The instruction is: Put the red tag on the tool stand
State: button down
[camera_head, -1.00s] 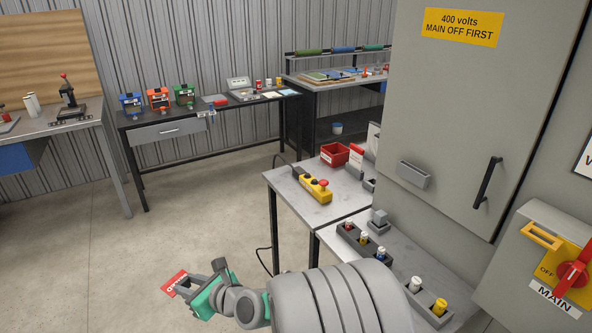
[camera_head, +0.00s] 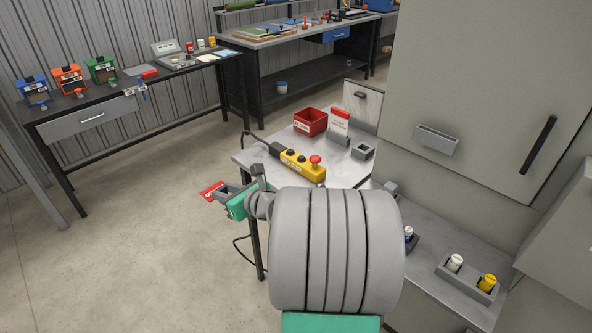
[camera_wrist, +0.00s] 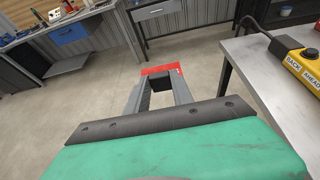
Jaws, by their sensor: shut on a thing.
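The red tag (camera_head: 211,190), with white lettering, is at the tips of my gripper (camera_head: 227,191), held in the air left of the near grey table. In the wrist view the red tag (camera_wrist: 161,69) lies across the ends of both fingers of my gripper (camera_wrist: 160,82), and the gripper is shut on it. No object is clearly labelled as the tool stand. A small grey block with a square opening (camera_head: 362,151) and a holder with a red and white card (camera_head: 339,125) stand on the near table, to the right of my gripper.
The near table (camera_head: 345,172) also carries a red bin (camera_head: 310,121) and a yellow button box (camera_head: 303,164) with a cable. A tall grey cabinet (camera_head: 470,90) stands at right. Benches line the back wall. Open floor (camera_head: 130,235) lies left.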

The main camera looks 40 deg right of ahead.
jog(key=s+d+r+m+h+b, duration=0.1)
jog(key=s+d+m+h+b, duration=0.1)
jog(key=s+d, duration=0.5)
jog(key=s+d+r+m+g+h+b, duration=0.1)
jog(key=s+d+h+b, duration=0.15)
jog(key=d, duration=0.85)
jog(key=s+d+r+m+h+b, duration=0.1)
jog(key=s+d+m+b, duration=0.1)
jog(key=s+d, duration=0.55)
send_over(296, 184)
jog(key=s+a, duration=0.2)
jog(key=s, duration=0.2)
notch_tip(296, 184, down, 9)
jog(key=shift+w+a+r, duration=0.1)
jog(key=shift+w+a, duration=0.05)
jog(key=shift+w+f, duration=0.2)
jog(key=shift+f, duration=0.1)
jog(key=shift+w+a+f, duration=0.1)
jog(key=shift+w+f, duration=0.05)
jog(key=shift+f, duration=0.75)
jog(key=shift+w+a+f, duration=0.1)
jog(key=shift+f, duration=0.8)
jog(key=c, duration=1.6)
grip_release()
jog(key=shift+d+f, duration=0.1)
jog(key=shift+f, duration=0.1)
jog(key=o, duration=0.5)
